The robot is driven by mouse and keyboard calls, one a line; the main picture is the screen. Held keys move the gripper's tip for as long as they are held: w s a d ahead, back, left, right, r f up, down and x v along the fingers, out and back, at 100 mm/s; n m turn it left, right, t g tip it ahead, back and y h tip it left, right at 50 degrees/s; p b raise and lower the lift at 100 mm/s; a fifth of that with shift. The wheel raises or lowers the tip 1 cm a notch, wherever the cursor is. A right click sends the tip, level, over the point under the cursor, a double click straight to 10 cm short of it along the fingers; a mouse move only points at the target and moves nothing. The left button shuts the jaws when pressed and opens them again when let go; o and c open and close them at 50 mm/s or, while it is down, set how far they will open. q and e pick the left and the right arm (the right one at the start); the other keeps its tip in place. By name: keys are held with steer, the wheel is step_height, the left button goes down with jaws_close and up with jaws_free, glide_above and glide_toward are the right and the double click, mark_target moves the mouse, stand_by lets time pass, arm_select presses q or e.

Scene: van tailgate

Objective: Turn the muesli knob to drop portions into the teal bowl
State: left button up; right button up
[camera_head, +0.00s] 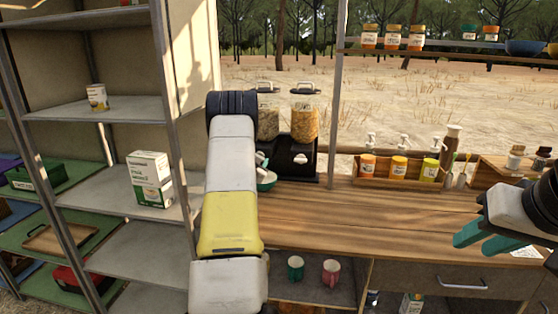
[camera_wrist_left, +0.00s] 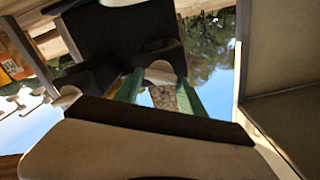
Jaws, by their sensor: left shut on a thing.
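The two-hopper dispenser (camera_head: 301,148) stands at the back left of the wooden counter. Clear hoppers (camera_head: 304,118) of grain-like food top its black body; my arm partly covers the left side. A teal bowl (camera_head: 266,182) shows at the dispenser's foot, partly hidden by my arm.
Bottles stand in a wooden rack (camera_head: 398,176) at the back of the counter (camera_head: 390,215). Metal shelves (camera_head: 115,185) with a carton (camera_head: 150,179) stand left of my arm. Two cups (camera_head: 295,268) sit below the counter. The counter's middle is clear.

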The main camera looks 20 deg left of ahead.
arm_select(q)
steer(key=m, duration=1.2)
steer(key=shift+d+f, duration=0.15)
steer(key=shift+f, duration=0.1)
steer(key=shift+m, duration=0.3)
steer(key=o, duration=1.4)
steer(key=shift+c, duration=0.2)
steer(key=v, duration=0.7)
steer(key=shift+s, duration=0.35)
steer(key=shift+d, duration=0.1)
